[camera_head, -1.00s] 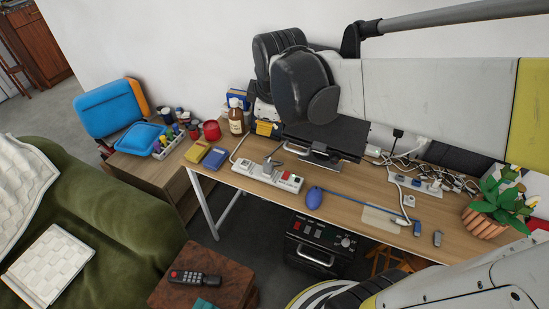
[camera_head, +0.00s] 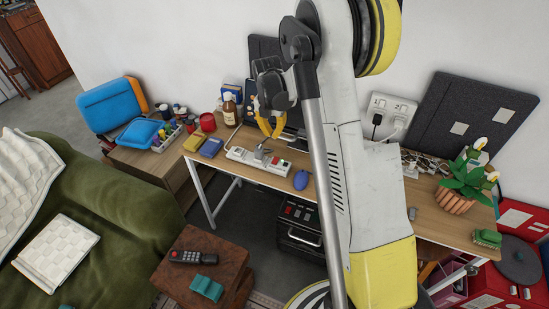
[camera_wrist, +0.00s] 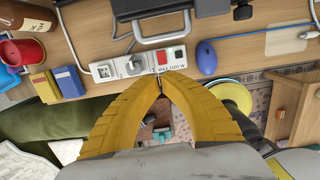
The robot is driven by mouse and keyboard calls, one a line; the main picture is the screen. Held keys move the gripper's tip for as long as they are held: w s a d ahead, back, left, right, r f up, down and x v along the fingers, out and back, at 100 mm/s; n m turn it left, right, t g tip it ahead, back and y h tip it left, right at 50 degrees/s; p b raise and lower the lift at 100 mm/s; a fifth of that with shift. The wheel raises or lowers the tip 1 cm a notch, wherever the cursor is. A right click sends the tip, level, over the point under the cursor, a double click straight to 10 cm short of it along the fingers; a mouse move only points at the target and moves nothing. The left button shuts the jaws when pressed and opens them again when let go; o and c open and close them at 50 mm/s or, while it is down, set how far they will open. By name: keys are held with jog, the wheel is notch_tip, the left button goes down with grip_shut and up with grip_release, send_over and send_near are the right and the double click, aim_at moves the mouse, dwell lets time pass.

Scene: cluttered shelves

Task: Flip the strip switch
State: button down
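The white power strip (camera_head: 250,161) lies on the wooden desk near its front edge. A plug sits in one socket. My gripper (camera_head: 266,133) is above the strip in the head view. In the wrist view, the yellow fingers of my gripper (camera_wrist: 160,82) come together at the tips, just in front of the strip near its switch end. Nothing shows between them.
A blue mouse (camera_wrist: 206,57) lies right of the strip. Blue and yellow boxes (camera_wrist: 69,84) stand left of it. A metal handle (camera_wrist: 163,27) is behind it. In the head view, a potted plant (camera_head: 457,200) stands at the desk's right end.

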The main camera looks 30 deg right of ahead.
aim_at(274, 159)
jog(key=f+b, duration=0.1)
jog(key=f, duration=0.3)
jog(key=d+f+b, duration=0.1)
jog(key=f+b, duration=0.1)
jog(key=f, duration=0.3)
jog(key=w+f+b, duration=0.1)
jog(key=f+b, duration=0.1)
jog(key=f, duration=0.3)
jog(key=shift+d, duration=0.15)
